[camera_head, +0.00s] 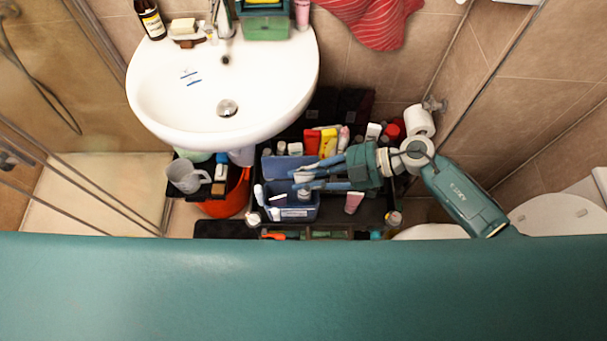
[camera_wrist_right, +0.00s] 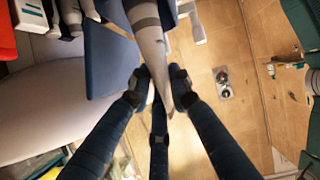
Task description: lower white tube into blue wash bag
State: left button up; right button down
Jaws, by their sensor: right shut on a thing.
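The blue wash bag (camera_head: 296,213) stands open on the black cart below the sink, with white items in it. My right gripper (camera_head: 297,181) reaches in from the right, with its fingertips over the bag. In the right wrist view, its fingertips (camera_wrist_right: 163,88) are shut on a white tube (camera_wrist_right: 153,50) with grey bands; its tapered end lies between the fingers. A dark blue panel (camera_wrist_right: 104,62), probably the bag's wall, is beside the tube. In the head view the fingers partly hide the tube, so its depth in the bag is unclear. My left gripper is not in view.
The white sink (camera_head: 175,85) overhangs the cart's back left. Bottles, a yellow pack (camera_head: 328,142) and red packs crowd behind the bag. A pink tube (camera_head: 354,202) stands right of it. A grey mug (camera_head: 187,176) and an orange bucket (camera_head: 228,200) are at left.

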jog(key=shift+f+b, duration=2.15)
jog(key=shift+f, duration=1.55)
jog(key=shift+r+p, duration=0.15)
jog(key=shift+p, duration=0.35)
jog(key=c, duration=1.5)
grip_release()
jog(key=shift+c, duration=0.2)
jog(key=shift+s+d+f, duration=0.1)
jog(key=shift+f, duration=0.1)
